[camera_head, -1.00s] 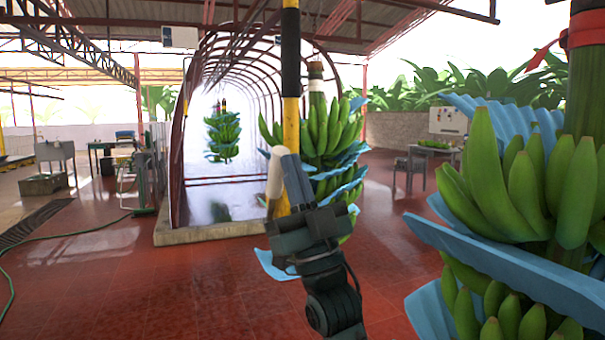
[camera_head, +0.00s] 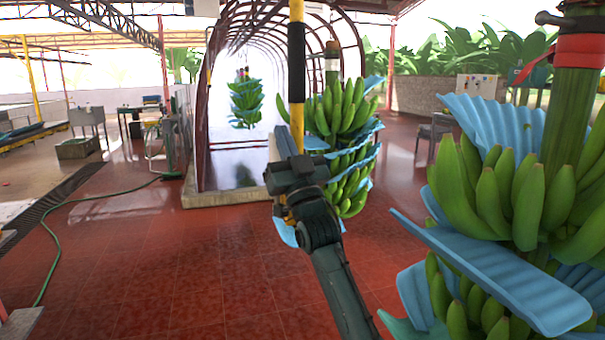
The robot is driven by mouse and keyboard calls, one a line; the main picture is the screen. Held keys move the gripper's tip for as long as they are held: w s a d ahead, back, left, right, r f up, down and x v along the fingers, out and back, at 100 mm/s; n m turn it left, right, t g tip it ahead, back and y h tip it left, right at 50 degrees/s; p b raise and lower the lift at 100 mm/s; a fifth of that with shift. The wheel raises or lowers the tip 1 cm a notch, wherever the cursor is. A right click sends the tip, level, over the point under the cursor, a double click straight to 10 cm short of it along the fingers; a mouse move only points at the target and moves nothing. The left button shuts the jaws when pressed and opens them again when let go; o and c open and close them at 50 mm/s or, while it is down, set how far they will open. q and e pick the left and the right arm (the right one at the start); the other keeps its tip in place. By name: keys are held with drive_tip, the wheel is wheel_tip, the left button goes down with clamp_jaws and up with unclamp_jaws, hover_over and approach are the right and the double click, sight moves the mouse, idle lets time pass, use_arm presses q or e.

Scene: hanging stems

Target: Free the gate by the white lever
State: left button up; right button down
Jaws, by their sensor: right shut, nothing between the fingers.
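The white lever (camera_head: 273,149) shows as a narrow pale strip beside the lower end of a yellow-and-black post (camera_head: 296,70). My right gripper (camera_head: 286,142) is at the lever, its fingers pointing up and shut, just right of the white strip. The fingers hide part of the lever, and I cannot tell whether they touch it. The gate itself is not clearly distinguishable; the tunnel of dark red hoops (camera_head: 214,110) stands behind the post. My left gripper is not in view.
A banana bunch (camera_head: 345,110) with blue sheets hangs just behind and right of my gripper. A larger bunch (camera_head: 520,190) is close at the right. Another bunch (camera_head: 246,100) hangs inside the tunnel. A green hose (camera_head: 60,235) lies on the open red floor at the left.

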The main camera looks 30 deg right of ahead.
drive_tip(key=w, duration=0.1)
drive_tip(key=p, duration=0.1)
drive_tip(key=w+g, duration=0.1)
drive_tip(key=shift+w+d+r+p, duration=0.3)
drive_tip(key=shift+w+d+p, duration=0.05)
drive_tip(key=shift+p, duration=0.05)
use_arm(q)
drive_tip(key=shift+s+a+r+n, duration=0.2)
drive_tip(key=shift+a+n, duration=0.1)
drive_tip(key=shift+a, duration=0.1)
use_arm(e)
drive_tip(key=shift+w+f+m, duration=0.1)
drive_tip(key=shift+w+m, duration=0.2)
